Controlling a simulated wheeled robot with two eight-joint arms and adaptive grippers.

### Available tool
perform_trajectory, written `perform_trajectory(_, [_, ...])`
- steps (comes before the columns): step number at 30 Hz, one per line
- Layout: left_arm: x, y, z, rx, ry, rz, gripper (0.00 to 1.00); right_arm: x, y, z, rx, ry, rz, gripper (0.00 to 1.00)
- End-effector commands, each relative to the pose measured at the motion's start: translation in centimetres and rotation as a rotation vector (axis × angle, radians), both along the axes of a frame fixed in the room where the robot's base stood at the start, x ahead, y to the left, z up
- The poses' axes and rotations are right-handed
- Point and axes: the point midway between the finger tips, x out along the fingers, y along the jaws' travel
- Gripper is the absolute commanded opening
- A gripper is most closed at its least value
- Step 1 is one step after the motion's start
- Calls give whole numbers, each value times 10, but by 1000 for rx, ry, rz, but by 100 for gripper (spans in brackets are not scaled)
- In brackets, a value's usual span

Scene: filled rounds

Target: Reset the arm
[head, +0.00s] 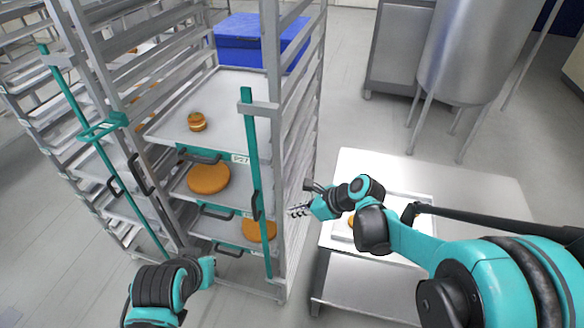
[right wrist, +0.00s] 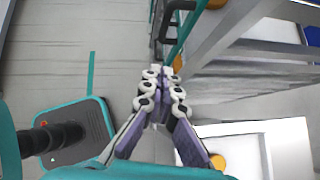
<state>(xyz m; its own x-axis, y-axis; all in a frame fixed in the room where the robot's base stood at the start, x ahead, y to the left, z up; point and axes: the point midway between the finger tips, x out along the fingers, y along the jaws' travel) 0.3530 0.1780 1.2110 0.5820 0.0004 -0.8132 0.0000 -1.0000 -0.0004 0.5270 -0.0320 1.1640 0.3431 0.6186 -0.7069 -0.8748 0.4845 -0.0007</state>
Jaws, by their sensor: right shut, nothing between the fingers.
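My right gripper (head: 299,210) is beside the right post of the tray rack (head: 275,190), above the gap between the rack and the low table (head: 480,180). Its fingers are together with nothing between them. In the right wrist view the closed fingers of the right gripper (right wrist: 163,78) point towards the rack posts. Part of my left arm shows at the bottom left of the head view, in front of the rack. No fingers of the left gripper can be made out.
The rack's trays hold a small filled round (head: 197,122) and larger orange rounds (head: 208,178) (head: 259,230). A tray (head: 425,203) with a round lies on the table, partly hidden by my right arm. A blue crate (head: 240,45) and a steel vat (head: 470,50) stand behind.

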Motion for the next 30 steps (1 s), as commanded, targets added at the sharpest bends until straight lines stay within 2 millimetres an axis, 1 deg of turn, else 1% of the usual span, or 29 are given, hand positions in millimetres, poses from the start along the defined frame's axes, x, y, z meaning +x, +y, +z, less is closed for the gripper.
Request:
perform_trajectory(5, [0, 0, -3, 0, 0, 0, 0, -2, -1, -2, -15, -15, 12, 0])
perform_trajectory(8, [0, 0, -17, 0, 0, 0, 0, -12, -9, -8, -92, -89, 78, 0])
perform_trajectory(11, [0, 0, -40, 0, 0, 0, 0, -32, -24, -20, -251, -230, 222, 0])
perform_trajectory(15, [0, 0, -79, 0, 0, 0, 0, -69, -55, -43, -559, -461, 522, 0])
perform_trajectory(17, [0, 0, -94, 0, 0, 0, 0, -86, -69, -54, -694, -547, 667, 0])
perform_trajectory(21, [0, 0, -128, 0, 0, 0, 0, -124, -101, -82, -1000, -706, 1030, 0])
perform_trajectory(24, [0, 0, -147, 0, 0, 0, 0, -146, -120, -100, -1178, -776, 1275, 0])
perform_trajectory(27, [0, 0, -160, 0, 0, 0, 0, -162, -134, -113, -1307, -814, 1473, 0])
perform_trajectory(30, [0, 0, -167, 0, 0, 0, 0, -170, -143, -120, -1383, -829, 1603, 0])
